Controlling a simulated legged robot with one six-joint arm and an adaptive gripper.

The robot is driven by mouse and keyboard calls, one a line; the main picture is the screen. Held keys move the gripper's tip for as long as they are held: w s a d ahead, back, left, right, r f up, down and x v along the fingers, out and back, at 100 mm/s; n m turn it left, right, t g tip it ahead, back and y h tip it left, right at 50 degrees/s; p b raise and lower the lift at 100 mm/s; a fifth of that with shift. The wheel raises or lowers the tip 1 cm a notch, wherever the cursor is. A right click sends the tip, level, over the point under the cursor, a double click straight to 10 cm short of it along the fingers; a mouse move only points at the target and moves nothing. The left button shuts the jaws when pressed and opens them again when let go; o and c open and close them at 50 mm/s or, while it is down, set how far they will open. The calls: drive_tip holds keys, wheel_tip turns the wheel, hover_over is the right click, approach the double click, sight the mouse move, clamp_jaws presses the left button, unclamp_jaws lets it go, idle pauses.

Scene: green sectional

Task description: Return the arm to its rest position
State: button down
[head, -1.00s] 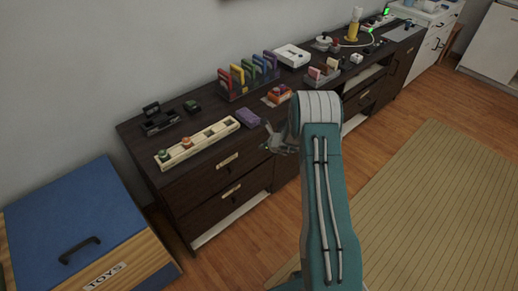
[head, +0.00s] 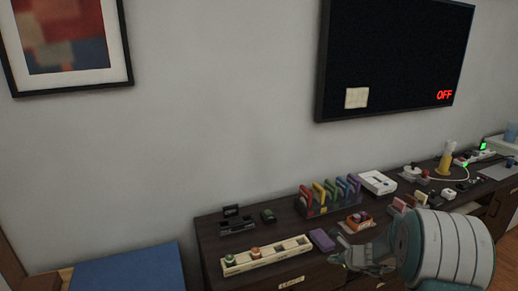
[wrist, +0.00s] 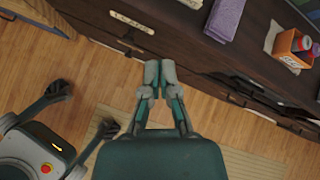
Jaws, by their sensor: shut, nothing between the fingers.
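My gripper (head: 342,263) is low in the head view, in front of the dark sideboard (head: 212,238), with the folded arm (head: 450,248) to its right. In the wrist view my gripper (wrist: 158,72) has its two fingers together with nothing between them. The fingers point toward the sideboard front (wrist: 180,42), with wood floor (wrist: 95,75) below. They look apart from the sideboard.
On the sideboard are a cream tray (head: 290,247), a purple cloth (head: 322,240), an orange box (head: 357,221), and a rack of coloured pieces (head: 330,198). A blue-topped chest (head: 130,270) stands left. A wall screen (head: 395,60) reads OFF. Floor below my gripper looks clear.

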drive_tip(key=s+a+r+n+g, duration=0.1)
drive_tip(key=s+a+r+n, duration=0.55)
drive_tip(key=r, duration=0.25)
drive_tip(key=s+a+r+n+g, duration=0.1)
drive_tip(key=s+a+r+n, duration=0.4)
drive_tip(key=s+r+n, duration=0.25)
drive_tip(key=s+d+r+n+h, duration=0.1)
drive_tip(key=s+r+n+h, duration=0.1)
drive_tip(key=s+n, duration=0.4)
drive_tip(key=s+r+n+h, duration=0.2)
drive_tip(key=s+n, duration=0.3)
drive_tip(key=s, duration=1)
drive_tip(key=shift+s+d+r+n+h, duration=0.2)
drive_tip(key=shift+d+r+n+h, duration=0.15)
drive_tip(key=shift+r, duration=0.25)
